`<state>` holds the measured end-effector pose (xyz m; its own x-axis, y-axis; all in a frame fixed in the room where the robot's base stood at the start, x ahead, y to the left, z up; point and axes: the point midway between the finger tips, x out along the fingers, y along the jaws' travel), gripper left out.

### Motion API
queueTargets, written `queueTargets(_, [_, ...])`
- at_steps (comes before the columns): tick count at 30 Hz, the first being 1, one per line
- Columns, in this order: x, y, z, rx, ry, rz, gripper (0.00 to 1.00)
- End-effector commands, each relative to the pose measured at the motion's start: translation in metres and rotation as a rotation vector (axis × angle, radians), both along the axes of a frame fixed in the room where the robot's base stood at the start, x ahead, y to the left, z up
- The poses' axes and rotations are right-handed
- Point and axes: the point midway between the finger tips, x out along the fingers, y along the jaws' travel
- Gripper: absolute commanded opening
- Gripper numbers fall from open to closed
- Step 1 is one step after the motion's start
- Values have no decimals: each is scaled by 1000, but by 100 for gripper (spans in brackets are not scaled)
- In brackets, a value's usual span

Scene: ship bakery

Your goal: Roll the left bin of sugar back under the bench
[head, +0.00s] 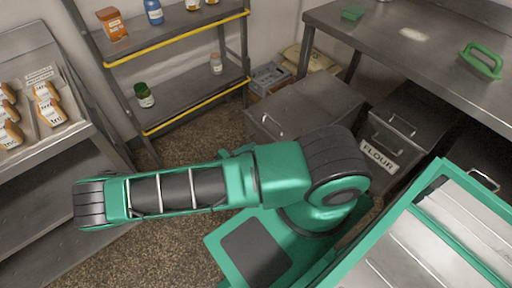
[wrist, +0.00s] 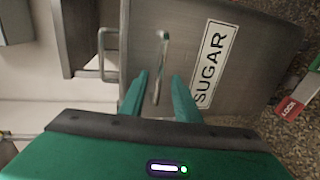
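The sugar bin (wrist: 235,75) fills much of the wrist view, with a grey metal front and a white SUGAR label (wrist: 209,63). Its metal bar handle (wrist: 162,58) lies in line with the gap between my fingers. My gripper (wrist: 161,77) is open, its two green fingers apart on either side of the handle's lower part. I cannot tell whether they touch it. In the head view a grey bin (head: 308,105) with a handle stands out from the bench (head: 420,55), left of the flour bin (head: 392,152). Its label is hidden there, and so is my gripper.
A red LOCK tag (wrist: 290,108) lies low beside the sugar bin. A shelf rack (head: 190,90) with jars stands behind. A blue-grey crate (head: 268,78) and sacks (head: 312,60) sit behind the pulled-out bin. Speckled floor (head: 190,150) is open at the left.

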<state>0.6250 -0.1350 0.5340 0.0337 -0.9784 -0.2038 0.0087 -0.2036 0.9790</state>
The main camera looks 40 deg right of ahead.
Motion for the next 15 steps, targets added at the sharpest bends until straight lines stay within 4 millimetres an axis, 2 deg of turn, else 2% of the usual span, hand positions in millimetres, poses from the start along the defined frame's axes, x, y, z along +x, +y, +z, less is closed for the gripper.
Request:
queueTargets(6, [1, -30, -6, -2, 2, -1, 29])
queueTargets(15, [1, -44, -9, 1, 2, 0, 29])
